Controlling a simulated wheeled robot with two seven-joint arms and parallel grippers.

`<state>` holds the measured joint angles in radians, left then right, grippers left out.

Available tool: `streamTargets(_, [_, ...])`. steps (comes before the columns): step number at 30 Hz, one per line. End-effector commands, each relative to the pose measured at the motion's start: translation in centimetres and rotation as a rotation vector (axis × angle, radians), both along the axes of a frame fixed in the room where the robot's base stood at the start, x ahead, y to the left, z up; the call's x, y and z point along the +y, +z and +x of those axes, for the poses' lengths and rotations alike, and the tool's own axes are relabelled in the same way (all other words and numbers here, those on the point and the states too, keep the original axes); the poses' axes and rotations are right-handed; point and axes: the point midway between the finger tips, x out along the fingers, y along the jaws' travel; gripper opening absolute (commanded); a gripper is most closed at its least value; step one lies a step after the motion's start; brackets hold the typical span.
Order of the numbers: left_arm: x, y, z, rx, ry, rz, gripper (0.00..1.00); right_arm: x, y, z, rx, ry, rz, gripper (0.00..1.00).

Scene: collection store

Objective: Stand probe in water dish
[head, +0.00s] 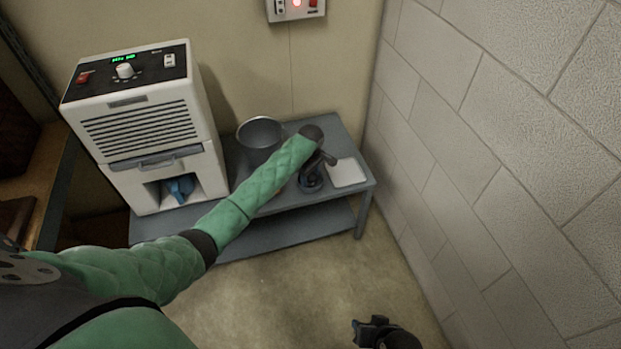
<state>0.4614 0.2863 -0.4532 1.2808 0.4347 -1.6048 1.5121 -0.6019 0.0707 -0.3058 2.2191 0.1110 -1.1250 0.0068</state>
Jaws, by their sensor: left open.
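My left gripper (311,181) is open over the grey bench (280,204), pointing down at its right part. A dark and blue shape shows at its fingertips; I cannot tell fingers from any object there. I cannot make out the probe; the arm and gripper cover part of the bench. A flat white tray or dish (348,173) lies just right of the gripper. A round grey metal pot (260,132) stands behind my forearm. I cannot tell which is the water dish. My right gripper (374,331) shows at the bottom edge, away from the bench, its jaws unclear.
A white dehumidifier (146,132) with a blue item (180,187) in its front recess stands on the bench's left. A block wall (500,150) closes the right side. A wall control box (296,9) hangs above. Brown shelving (45,190) is at far left. The floor in front is clear.

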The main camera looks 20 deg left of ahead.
Motion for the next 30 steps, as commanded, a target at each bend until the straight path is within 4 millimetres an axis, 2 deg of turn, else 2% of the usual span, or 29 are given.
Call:
streamTargets(3, [-0.1, 2.5, 0.1, -0.004, 0.0, -0.003, 0.53, 0.0, -0.7, -0.5, 0.017, 0.002, -0.004, 0.36])
streamTargets(9, [-0.1, 6.5, 0.1, -0.004, 0.0, -0.003, 0.53, -0.1, 0.5, -0.4, 0.009, 0.002, 0.0, 0.36])
streamTargets(16, [-0.1, 10.0, 0.1, -0.003, -0.001, -0.002, 0.53, 0.0, 0.5, -0.3, 0.007, 0.002, -0.001, 0.36])
streamTargets(25, [-0.1, 11.6, 0.1, -0.001, -0.001, -0.002, 0.53, 0.0, 0.5, 0.1, 0.001, 0.002, -0.001, 0.36])
streamTargets(30, [-0.9, 10.2, -1.1, -0.007, -0.042, -0.009, 0.53, 0.0, 0.5, 0.2, 0.0, 0.002, -0.001, 0.36])
